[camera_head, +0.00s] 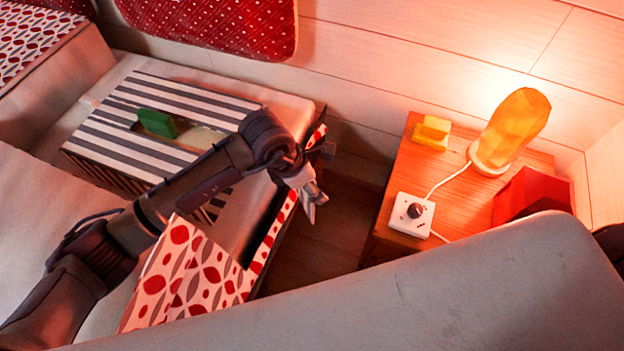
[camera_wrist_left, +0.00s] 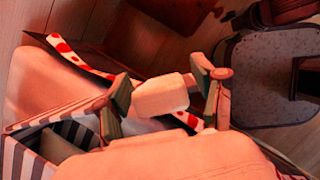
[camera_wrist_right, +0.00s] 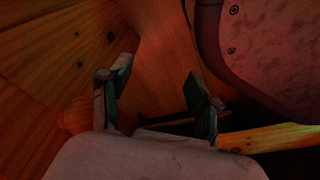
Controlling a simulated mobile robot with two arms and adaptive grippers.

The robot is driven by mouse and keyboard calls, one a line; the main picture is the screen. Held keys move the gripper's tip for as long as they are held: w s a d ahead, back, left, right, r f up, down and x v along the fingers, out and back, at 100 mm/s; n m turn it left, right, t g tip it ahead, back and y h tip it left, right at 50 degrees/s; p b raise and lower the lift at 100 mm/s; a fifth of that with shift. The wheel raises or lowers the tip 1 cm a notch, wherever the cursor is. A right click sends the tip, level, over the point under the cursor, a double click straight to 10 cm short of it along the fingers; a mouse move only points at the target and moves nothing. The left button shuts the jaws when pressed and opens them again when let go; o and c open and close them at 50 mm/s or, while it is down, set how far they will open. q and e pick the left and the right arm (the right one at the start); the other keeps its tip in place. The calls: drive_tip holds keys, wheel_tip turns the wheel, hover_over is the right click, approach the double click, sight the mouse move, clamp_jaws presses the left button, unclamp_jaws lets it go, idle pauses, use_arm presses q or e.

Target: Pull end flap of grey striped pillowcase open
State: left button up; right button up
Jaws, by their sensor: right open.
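The grey striped pillowcase (camera_head: 95,155) looks box-shaped and lies on the bed, with a dark opening on top and a green block (camera_head: 157,123) at it. A striped corner also shows at the lower left of the left wrist view (camera_wrist_left: 15,155). My left arm reaches across its front right side. My left gripper (camera_head: 314,198) is past its right end, beyond the bed edge. In the left wrist view its fingers (camera_wrist_left: 165,88) are apart with a pale block between them; I cannot tell whether they grip it. My right gripper (camera_wrist_right: 155,95) is open and empty near wooden surfaces.
A wooden nightstand (camera_head: 385,225) stands to the right with a glowing lamp (camera_head: 515,130), a white dial box (camera_head: 411,214), a yellow block (camera_head: 431,132) and a red object (camera_head: 530,195). A red-patterned cloth (camera_head: 195,275) hangs at the bed's front edge. A grey rounded surface fills the lower right.

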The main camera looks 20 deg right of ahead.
use_arm(q)
drive_tip(key=shift+r, duration=0.25)
drive_tip(key=v, duration=1.1)
drive_tip(key=shift+a+r, duration=0.2)
